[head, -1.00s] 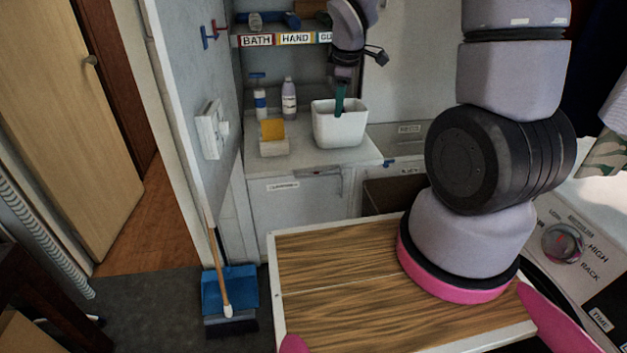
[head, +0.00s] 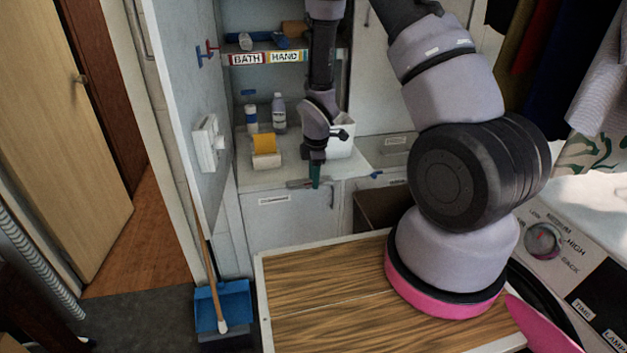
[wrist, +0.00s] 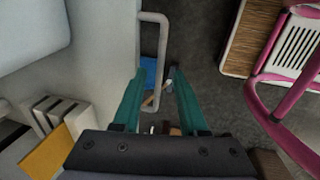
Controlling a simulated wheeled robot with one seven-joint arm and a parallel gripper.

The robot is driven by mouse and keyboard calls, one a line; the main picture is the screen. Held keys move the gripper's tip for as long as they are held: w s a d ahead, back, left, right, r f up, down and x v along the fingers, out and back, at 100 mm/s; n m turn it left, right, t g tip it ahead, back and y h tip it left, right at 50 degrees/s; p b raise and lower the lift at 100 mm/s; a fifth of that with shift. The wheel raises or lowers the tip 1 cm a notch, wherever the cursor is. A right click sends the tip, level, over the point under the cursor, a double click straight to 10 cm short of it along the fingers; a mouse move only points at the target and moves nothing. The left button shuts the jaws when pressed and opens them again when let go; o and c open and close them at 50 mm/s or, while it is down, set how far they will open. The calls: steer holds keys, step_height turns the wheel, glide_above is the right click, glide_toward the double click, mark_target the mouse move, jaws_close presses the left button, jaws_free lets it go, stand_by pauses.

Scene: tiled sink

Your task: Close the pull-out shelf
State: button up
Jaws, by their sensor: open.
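The white pull-out shelf (head: 257,181) is in the alcove behind the wooden deck in the head view, with a labelled white front below its top. A grey bar handle (head: 300,184) is at its front edge. The handle (wrist: 163,50) also shows in the wrist view, running up between the fingers. My gripper (head: 315,178) is at the handle, green fingers pointing down. In the wrist view my gripper (wrist: 156,78) is open, with fingers on either side of the handle's near part; I cannot tell whether they touch it.
A yellow sponge in a holder (head: 265,151), two bottles (head: 279,113) and a white bin (head: 342,142) stand on the shelf top. A wall panel with a switch (head: 208,143) borders the left. A brown open box (head: 378,209) is at right. A blue dustpan (head: 236,303) is on the floor.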

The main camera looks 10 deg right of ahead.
steer(key=shift+w+f, duration=0.15)
steer(key=shift+f, duration=0.5)
jaws_close()
stand_by(1.0)
